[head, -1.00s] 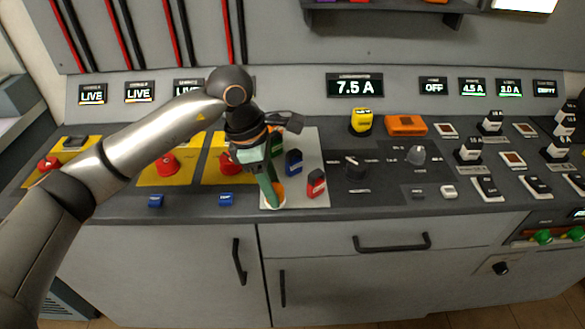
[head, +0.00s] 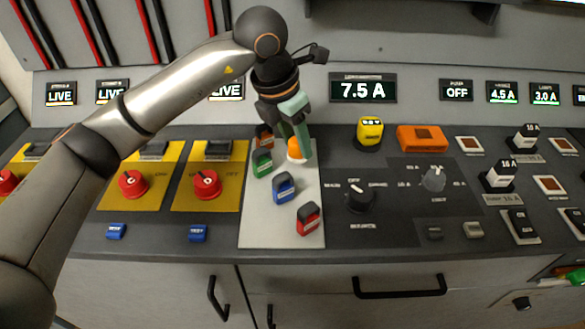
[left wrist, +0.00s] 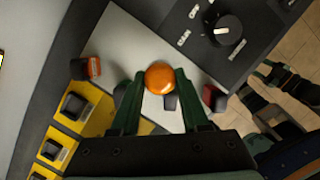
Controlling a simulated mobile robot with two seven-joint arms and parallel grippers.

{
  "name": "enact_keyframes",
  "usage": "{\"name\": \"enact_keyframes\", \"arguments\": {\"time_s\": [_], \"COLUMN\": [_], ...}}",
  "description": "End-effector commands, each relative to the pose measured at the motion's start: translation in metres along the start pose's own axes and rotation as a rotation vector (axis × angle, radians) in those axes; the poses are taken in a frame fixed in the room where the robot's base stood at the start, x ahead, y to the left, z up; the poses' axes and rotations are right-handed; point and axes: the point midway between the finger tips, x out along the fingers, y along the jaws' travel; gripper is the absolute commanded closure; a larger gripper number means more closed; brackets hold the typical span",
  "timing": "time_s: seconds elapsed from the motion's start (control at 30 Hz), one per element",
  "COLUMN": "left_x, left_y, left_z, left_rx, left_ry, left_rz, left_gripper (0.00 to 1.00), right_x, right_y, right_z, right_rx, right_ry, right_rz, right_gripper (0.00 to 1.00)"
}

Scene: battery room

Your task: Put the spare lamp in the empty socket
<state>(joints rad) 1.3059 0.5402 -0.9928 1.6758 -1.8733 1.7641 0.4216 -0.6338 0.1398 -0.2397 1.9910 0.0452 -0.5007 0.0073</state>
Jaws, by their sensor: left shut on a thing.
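The spare lamp, an orange dome (left wrist: 159,77), sits between the fingertips of my left gripper (left wrist: 155,90) in the left wrist view. My left gripper (head: 300,147) is shut on it; in the head view the lamp (head: 294,149) shows as an orange and white patch beside the fingers, partly hidden by them. It is over the far part of a pale mat (head: 265,220); the gap below it is hard to judge. I cannot make out an empty socket in these views. My right gripper is not clearly seen.
On the mat are green (head: 262,164), blue (head: 284,188) and red (head: 307,219) blocks. Red knobs on yellow plates (head: 150,203) stand left. Displays line the back.

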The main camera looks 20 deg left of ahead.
Motion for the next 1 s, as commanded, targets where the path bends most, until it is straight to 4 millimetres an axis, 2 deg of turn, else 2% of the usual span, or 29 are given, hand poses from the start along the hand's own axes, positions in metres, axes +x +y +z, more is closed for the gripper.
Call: {"name": "enact_keyframes", "arguments": {"time_s": [0.03, 0.1, 0.37, 0.53, 0.9, 0.93, 1.0], "left_x": [0.012, 0.023, 0.045, 0.068, 0.076, 0.075, 0.074], "left_y": [0.000, 0.000, 0.001, 0.002, 0.002, 0.002, 0.002], "left_z": [-0.004, -0.007, -0.013, -0.020, -0.021, -0.021, -0.021], "left_rx": [0.000, 0.001, 0.001, 0.001, 0.002, 0.002, 0.002], "left_ry": [0.003, 0.002, 0.000, 0.002, -0.002, -0.001, -0.001], "left_rz": [-0.001, -0.002, -0.001, 0.000, 0.000, 0.000, 0.000], "left_gripper": [1.00, 1.00, 1.00, 1.00, 1.00, 0.54, 0.46], "right_x": [0.000, -0.001, 0.000, 0.001, 0.003, 0.003, 0.003], "right_y": [0.000, -0.001, -0.001, -0.001, -0.001, -0.002, -0.002], "right_z": [0.004, 0.008, 0.011, 0.010, 0.006, 0.005, 0.004], "right_rx": [0.001, 0.002, 0.003, 0.002, 0.000, 0.000, -0.001], "right_ry": [-0.008, -0.016, -0.022, -0.019, -0.006, -0.006, -0.006], "right_rz": [0.000, -0.001, -0.002, -0.002, -0.004, -0.005, -0.006], "right_gripper": [0.50, 0.50, 0.50, 0.50, 0.50, 0.50, 0.50]}}
